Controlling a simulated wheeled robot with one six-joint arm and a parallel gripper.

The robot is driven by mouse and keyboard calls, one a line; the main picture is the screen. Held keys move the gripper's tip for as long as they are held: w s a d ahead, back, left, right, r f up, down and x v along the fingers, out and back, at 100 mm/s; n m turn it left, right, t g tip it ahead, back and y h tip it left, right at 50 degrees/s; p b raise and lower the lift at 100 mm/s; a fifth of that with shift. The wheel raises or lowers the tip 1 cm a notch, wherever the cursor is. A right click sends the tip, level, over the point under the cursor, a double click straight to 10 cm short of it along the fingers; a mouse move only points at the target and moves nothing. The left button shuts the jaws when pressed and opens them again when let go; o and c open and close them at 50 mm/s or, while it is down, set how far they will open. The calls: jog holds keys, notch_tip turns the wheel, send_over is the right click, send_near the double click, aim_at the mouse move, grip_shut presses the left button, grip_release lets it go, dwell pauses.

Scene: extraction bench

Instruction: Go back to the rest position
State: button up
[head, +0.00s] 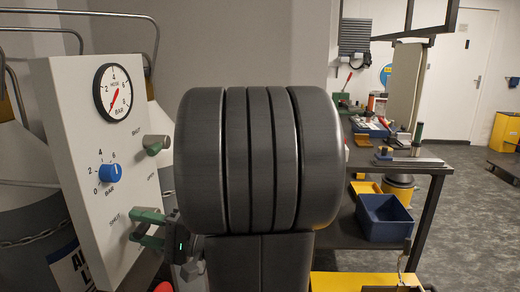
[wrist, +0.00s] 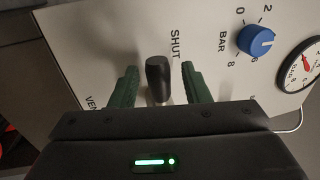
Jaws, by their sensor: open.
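My gripper (head: 137,227) is at the lower right part of the white valve panel (head: 75,150), its green fingers pointing at the panel face. In the wrist view the gripper (wrist: 159,72) is open, with one finger on each side of a dark handle (wrist: 158,80) below the word SHUT. Gaps show between handle and fingers, so it is not clamped. My dark arm links fill the middle of the head view.
A dark workbench (head: 425,164) with tools stands at the right, with a blue bin (head: 385,217) on its lower shelf. Large pale vessels with metal rails stand behind the panel at the left. Open grey floor (head: 470,215) lies at the far right.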

jog(key=shift+d, duration=0.15)
jog(key=b+v, duration=0.2)
jog(key=v, duration=1.1)
jog(key=p+x, duration=0.2)
jog(key=x, duration=1.1)
jog(key=shift+a+f+n+b, duration=0.2)
jog(key=shift+f+n+b, duration=0.05)
jog(key=shift+n+b, duration=0.1)
jog(key=shift+f+n+g+b, duration=0.25)
jog(key=shift+n+g+b, duration=0.2)
jog(key=shift+n, duration=0.8)
